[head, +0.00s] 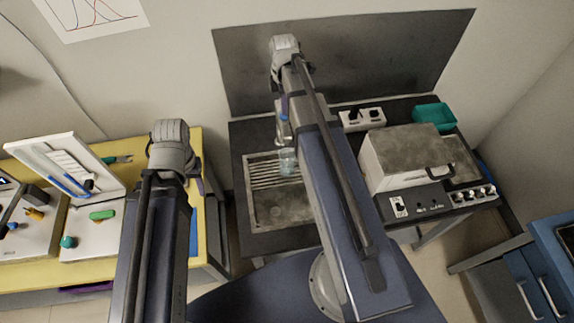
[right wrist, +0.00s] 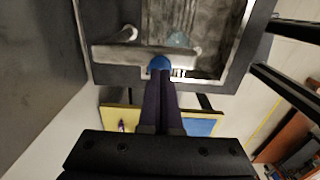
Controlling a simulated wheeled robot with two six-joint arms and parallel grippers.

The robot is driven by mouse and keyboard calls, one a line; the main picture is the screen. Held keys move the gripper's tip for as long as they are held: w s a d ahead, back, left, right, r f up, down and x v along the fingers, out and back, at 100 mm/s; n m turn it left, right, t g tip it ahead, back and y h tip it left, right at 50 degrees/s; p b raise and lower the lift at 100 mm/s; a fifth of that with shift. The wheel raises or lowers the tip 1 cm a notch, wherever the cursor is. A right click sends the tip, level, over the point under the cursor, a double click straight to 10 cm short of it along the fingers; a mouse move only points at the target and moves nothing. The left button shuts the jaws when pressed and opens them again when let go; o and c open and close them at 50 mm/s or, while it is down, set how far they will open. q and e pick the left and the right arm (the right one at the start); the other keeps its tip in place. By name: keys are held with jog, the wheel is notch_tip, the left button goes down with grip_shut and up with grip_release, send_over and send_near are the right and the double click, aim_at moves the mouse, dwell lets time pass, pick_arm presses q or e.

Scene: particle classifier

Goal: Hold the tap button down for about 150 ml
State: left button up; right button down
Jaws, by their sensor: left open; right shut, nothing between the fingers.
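The tap (right wrist: 118,55) is a pale metal fitting over the sink; in the head view my right arm partly hides it. Its round blue button (right wrist: 160,63) shows in the right wrist view, right at the tips of my right gripper (right wrist: 161,78). The fingers are shut with nothing between them. They look to be touching the button; I cannot tell how far it is pressed. A clear glass vessel (head: 288,161) stands in the sink under the tap; its water level cannot be read. My left gripper (head: 197,178) is open, mostly hidden behind its arm, near the yellow table.
The sink (head: 262,222) has a ribbed drainer and sits in a dark bench. A grey-topped appliance (head: 410,150), a white socket box (head: 361,119) and a green tray (head: 433,117) are to the right. The yellow table (head: 190,143) with open cases is left.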

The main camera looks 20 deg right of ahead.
jog(key=shift+f+b, duration=1.1)
jog(key=shift+f, duration=0.15)
jog(key=shift+r, duration=0.2)
dwell(1.0)
notch_tip(320, 180, up, 7)
jog(key=p, duration=0.7)
dwell(1.1)
